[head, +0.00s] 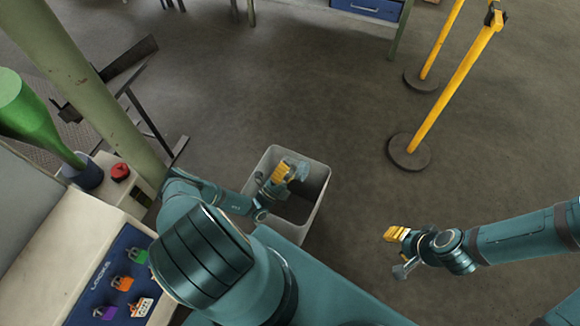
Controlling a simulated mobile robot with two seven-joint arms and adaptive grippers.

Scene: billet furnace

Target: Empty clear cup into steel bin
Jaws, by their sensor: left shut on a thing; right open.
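The steel bin (316,208) is a grey open-topped box standing on the floor near the middle of the head view. My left gripper (285,174) has yellow fingers and is over the bin's opening, shut on the clear cup (298,168). The cup is small, pale and see-through, partly hidden by the fingers. I cannot tell its tilt or whether anything is inside it. My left arm hides the bin's near left part. My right gripper (395,250) is open and empty, over bare floor to the right of the bin.
A cream cabinet with a blue lock panel (112,283) and a red button (120,171) stands at left, beside a green post (85,75). Yellow posts (453,87) on round bases stand at upper right. Floor between bin and posts is clear.

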